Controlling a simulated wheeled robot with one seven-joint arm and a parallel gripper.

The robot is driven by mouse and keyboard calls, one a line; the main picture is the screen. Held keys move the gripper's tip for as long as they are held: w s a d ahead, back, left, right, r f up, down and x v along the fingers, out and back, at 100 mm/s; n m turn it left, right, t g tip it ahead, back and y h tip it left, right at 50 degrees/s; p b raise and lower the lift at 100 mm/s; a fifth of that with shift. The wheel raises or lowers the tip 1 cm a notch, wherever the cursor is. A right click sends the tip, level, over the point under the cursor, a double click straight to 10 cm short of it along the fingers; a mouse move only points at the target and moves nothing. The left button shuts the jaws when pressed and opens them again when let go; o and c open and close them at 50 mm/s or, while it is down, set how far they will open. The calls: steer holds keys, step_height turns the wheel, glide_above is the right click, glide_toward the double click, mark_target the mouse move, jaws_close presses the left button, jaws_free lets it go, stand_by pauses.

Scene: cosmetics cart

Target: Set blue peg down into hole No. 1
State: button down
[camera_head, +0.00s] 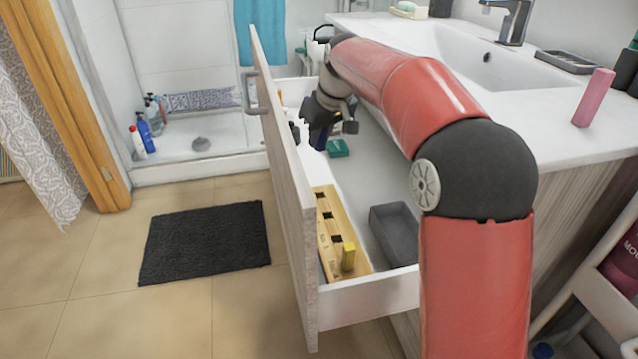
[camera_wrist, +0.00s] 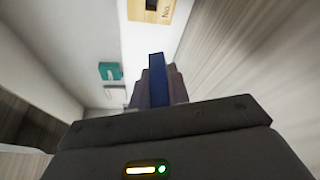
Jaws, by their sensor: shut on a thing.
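My gripper (camera_head: 322,118) is inside the open drawer's far part and shut on the blue peg. The blue peg (camera_wrist: 158,82) stands out between the fingers in the wrist view; in the head view its dark blue end (camera_head: 321,139) points downward. The wooden hole block (camera_head: 328,256) lies in the near part of the drawer, away from my gripper, with several square holes. A yellow peg (camera_head: 348,257) stands in its near end. The block (camera_wrist: 135,10) also shows at the wrist view's top edge, with one dark hole and a partly cut label. I cannot read which hole is No. 1.
The drawer front (camera_head: 283,170) stands up close to the left of my gripper. A green box (camera_head: 338,148) lies in the drawer near my gripper. A grey tray (camera_head: 394,236) sits right of the block. The drawer floor between them is mostly clear. The counter (camera_head: 545,125) lies right.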

step_height(320, 180, down, 12)
steer(key=shift+b, duration=0.45)
steer(key=shift+f, duration=0.1)
steer(key=shift+f+b, duration=0.45)
steer(key=shift+f, duration=0.1)
steer(key=c, duration=1.3)
jaws_free()
steer(key=shift+c, duration=0.2)
steer(key=shift+r, duration=0.1)
steer(key=shift+r+p, duration=0.3)
steer(key=v, duration=1.2)
steer(key=shift+r+p, duration=0.3)
steer(key=shift+p, duration=0.1)
